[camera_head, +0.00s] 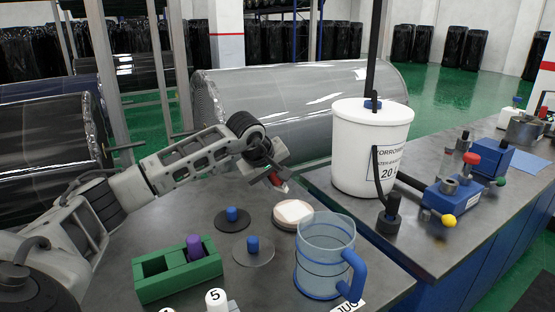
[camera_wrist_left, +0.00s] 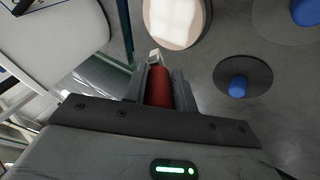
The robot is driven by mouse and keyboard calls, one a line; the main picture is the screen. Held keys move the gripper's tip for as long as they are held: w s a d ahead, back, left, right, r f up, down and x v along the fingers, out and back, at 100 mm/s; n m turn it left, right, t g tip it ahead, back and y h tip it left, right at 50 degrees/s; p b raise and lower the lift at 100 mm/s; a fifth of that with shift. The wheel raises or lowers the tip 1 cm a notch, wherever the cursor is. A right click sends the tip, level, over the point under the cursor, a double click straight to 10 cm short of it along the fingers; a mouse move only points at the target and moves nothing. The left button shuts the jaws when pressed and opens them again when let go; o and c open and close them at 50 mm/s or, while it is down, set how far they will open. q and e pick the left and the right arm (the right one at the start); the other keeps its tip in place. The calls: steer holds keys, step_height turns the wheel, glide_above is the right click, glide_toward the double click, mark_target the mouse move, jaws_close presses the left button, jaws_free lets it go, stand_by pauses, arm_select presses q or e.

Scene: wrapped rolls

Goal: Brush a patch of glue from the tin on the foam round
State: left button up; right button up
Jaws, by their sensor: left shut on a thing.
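My left gripper (camera_head: 274,176) is shut on a red-handled tool, which looks like the brush (camera_head: 278,182), held above the bench. The wrist view shows its red handle (camera_wrist_left: 159,88) between the fingers, with a pale end pointing away. A thick cream round (camera_head: 292,213) with a brownish edge, which looks like the foam round, lies just below and right of the gripper. A bright squarish patch shows on its top; I cannot tell whether it is glue or glare. The brush appears apart from it. I cannot clearly identify the glue tin. My right gripper is out of view.
A dark disc (camera_head: 232,219) and a clear disc (camera_head: 253,251), each with a blue knob, lie nearby. A green block (camera_head: 178,274) holds a purple plug. A clear blue-handled jug (camera_head: 325,256) stands at the front edge. A white bucket (camera_head: 371,145) stands right, beside blue equipment (camera_head: 455,192).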

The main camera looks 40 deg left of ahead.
arm_select(q)
steer(key=shift+r+p, duration=0.6)
steer(key=shift+r, duration=1.2)
